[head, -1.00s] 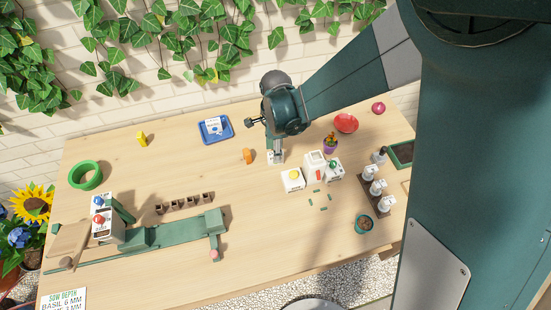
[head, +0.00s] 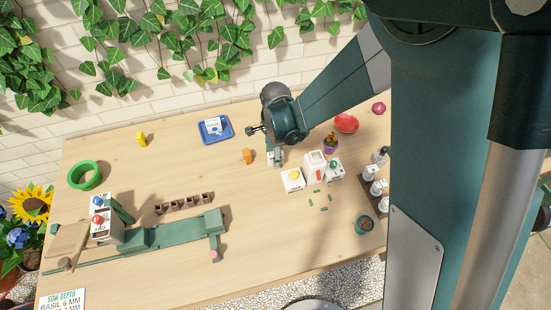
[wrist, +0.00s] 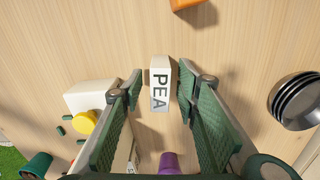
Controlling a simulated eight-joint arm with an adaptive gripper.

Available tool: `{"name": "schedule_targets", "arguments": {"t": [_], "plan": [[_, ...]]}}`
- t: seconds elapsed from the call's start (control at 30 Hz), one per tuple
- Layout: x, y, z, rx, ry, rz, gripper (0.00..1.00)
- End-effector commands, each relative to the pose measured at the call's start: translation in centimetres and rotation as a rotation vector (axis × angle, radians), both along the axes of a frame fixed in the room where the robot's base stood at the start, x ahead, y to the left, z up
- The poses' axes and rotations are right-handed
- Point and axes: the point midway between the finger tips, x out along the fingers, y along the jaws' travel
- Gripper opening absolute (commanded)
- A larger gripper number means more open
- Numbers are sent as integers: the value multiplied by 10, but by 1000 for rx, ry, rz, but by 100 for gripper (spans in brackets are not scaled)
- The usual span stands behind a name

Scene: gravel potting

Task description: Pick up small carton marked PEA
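The small white carton marked PEA (wrist: 160,97) stands on the wooden table in the wrist view, its lettering facing the camera. My gripper (wrist: 162,80) is open, with one green padded finger on each side of the carton. A gap of bare table shows between the carton and each finger. In the head view my gripper (head: 276,160) points down at the table's middle, and the carton is mostly hidden by it there.
An orange object (head: 249,156) lies left of my gripper. A blue tray (head: 215,130) is behind.

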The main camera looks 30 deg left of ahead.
Motion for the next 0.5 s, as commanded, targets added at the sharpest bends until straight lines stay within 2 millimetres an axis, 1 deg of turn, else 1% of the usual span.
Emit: {"name": "schedule_targets", "arguments": {"t": [0.07, 0.27, 0.3, 0.5], "plan": [[0, 0, 0, 0, 0, 0, 30], [0, 0, 0, 0, 0, 0, 4], [0, 0, 0, 0, 0, 0, 2], [0, 0, 0, 0, 0, 0, 2]]}}
